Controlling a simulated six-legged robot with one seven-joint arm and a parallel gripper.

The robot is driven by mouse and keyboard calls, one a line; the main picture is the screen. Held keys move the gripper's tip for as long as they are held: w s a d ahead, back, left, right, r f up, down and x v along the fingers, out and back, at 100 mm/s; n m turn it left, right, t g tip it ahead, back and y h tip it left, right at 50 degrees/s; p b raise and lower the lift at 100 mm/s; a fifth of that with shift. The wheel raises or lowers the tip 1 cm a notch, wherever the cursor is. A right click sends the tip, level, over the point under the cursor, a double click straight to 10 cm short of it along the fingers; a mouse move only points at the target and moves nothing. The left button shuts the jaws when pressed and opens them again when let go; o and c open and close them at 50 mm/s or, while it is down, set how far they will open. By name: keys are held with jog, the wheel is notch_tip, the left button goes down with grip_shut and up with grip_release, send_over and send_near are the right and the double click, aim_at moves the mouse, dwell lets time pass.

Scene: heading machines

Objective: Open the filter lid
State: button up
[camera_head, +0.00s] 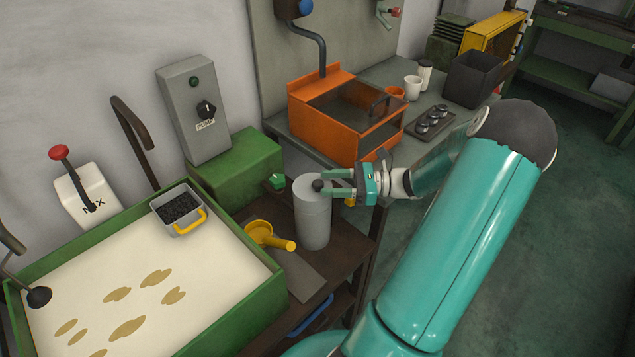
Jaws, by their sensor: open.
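The filter is a grey upright cylinder (313,222) on the dark bench, right of the green tank. Its lid (312,190) lies flat on top and has a small dark round knob (319,185). My gripper (333,183) reaches in from the right at lid height, with its green fingers apart. The knob shows at or between the fingertips. I cannot tell whether the fingers touch it.
A yellow scoop (268,237) lies left of the cylinder. The green tank (228,338) holds pale liquid. A grey pump box (193,108) stands behind. An orange box with a clear cover (325,128) stands on the back table.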

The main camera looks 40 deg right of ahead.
aim_at(318, 183)
jog(key=x, duration=0.3)
jog(key=shift+w+a, duration=0.2)
jog(key=shift+c, duration=0.5)
grip_shut()
